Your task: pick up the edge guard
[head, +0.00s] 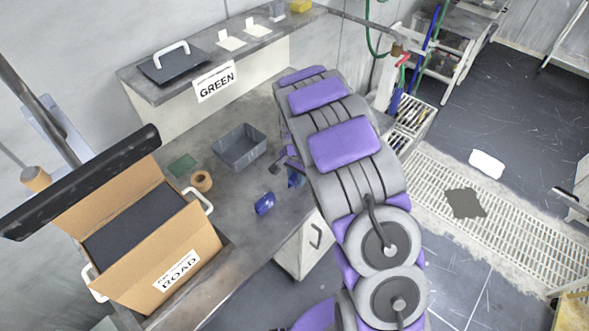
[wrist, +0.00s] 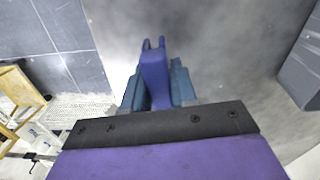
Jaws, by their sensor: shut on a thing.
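My gripper (head: 287,166) is over the grey bench, right of the grey bin, partly hidden by my purple and grey arm. It is shut on a small blue piece, which looks like the edge guard (head: 296,179).
Another blue item (head: 264,204) lies near the bench's front edge. A grey bin (head: 240,147), a brown roll (head: 201,181) and a green pad (head: 182,165) are on the bench. An open cardboard box (head: 197,247) marked ROAD stands at left. A shelf (head: 155,92) marked GREEN runs behind.

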